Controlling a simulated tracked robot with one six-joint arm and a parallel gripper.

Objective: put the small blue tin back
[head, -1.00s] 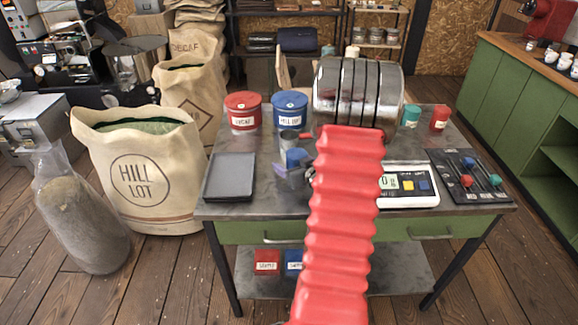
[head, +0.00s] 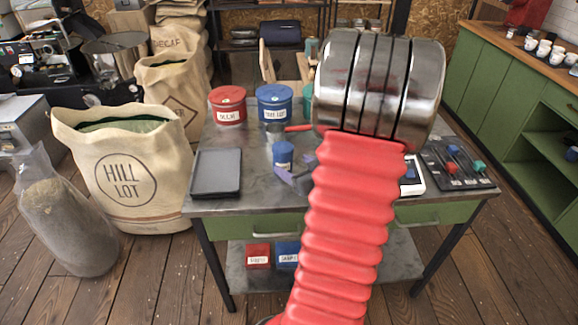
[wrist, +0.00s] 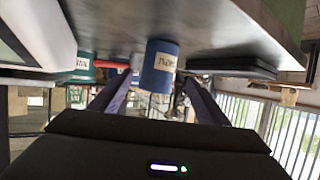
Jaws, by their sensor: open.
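The small blue tin (head: 283,155) with a white label stands upright on the grey worktop (head: 255,190), right of the black tray. In the wrist view, which shows the scene upside down, the blue tin (wrist: 159,62) is in the middle. My gripper (head: 294,176) has purple fingers and shows just in front of the tin, partly hidden by my red arm sleeve. In the wrist view my gripper (wrist: 157,82) is open, one finger to each side of the tin. I cannot tell whether either finger touches it.
A large red tin (head: 228,108) and a large blue tin (head: 275,105) stand behind, with a red-handled metal scoop (head: 279,131). The black tray (head: 216,174) lies left; a white scale (head: 411,178) and a black board with coloured knobs (head: 455,165) are right. My arm hides the worktop's middle.

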